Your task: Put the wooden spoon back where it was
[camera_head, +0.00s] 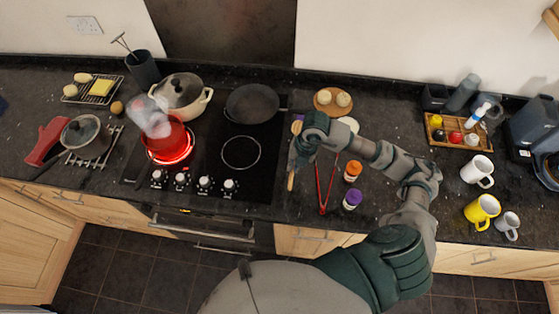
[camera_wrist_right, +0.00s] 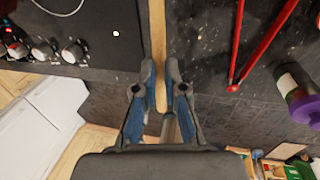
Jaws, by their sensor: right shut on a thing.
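The wooden spoon (camera_head: 291,182) is at the right edge of the black hob, its handle pointing toward the counter's front edge. My right gripper (camera_head: 300,153) is over it and covers its middle. In the right wrist view, the pale spoon handle (camera_wrist_right: 158,40) runs between the two fingers of my right gripper (camera_wrist_right: 160,78), which are shut on it. Whether the spoon touches the counter or is slightly raised, I cannot tell. My left gripper is not in view.
Red tongs (camera_head: 325,185) lie just right of the spoon, beside an orange-capped jar (camera_head: 352,171) and a purple-capped jar (camera_head: 351,199). A steaming red pot (camera_head: 170,140) stands on a glowing burner. A dark pan (camera_head: 252,104) sits at the hob's back right.

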